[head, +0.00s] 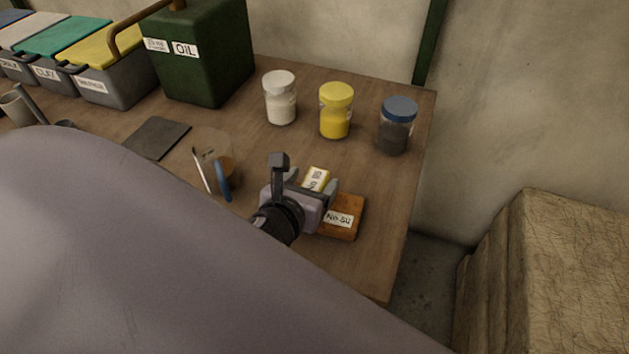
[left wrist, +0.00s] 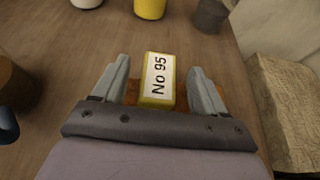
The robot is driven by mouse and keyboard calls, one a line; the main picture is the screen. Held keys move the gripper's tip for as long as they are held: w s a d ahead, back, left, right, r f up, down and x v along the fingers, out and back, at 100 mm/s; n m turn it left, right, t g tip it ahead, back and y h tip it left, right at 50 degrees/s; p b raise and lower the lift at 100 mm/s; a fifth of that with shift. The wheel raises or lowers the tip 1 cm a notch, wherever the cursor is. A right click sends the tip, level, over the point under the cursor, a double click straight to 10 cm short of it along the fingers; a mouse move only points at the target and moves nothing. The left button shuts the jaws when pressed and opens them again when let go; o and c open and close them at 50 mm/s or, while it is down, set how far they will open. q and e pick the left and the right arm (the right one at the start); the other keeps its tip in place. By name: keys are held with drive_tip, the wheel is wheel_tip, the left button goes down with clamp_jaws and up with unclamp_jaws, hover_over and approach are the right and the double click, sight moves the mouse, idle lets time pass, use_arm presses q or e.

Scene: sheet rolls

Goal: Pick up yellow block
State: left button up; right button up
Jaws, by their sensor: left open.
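The yellow block (head: 316,178) has a white label, which reads "No 95" in the left wrist view (left wrist: 159,80). My left gripper (head: 314,186) is open, its two grey fingers on either side of the block. In the left wrist view the gripper (left wrist: 158,70) shows a gap between each finger and the block. The gripper body hides part of the block in the head view. An orange-brown block (head: 350,210) with a white label lies close beside or under it; I cannot tell which. My right gripper is not in view.
The wooden table (head: 290,150) holds a white jar (head: 280,98), a yellow jar (head: 336,112) and a blue-lidded dark jar (head: 397,126) at the back. A glass cup with tools (head: 216,165) stands left of the gripper. The table's right edge is near.

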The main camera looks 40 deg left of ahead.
sight(316, 179)
use_arm(q)
drive_tip(key=shift+x, duration=1.45)
drive_tip(key=c, duration=1.1)
drive_tip(key=shift+o, duration=0.2)
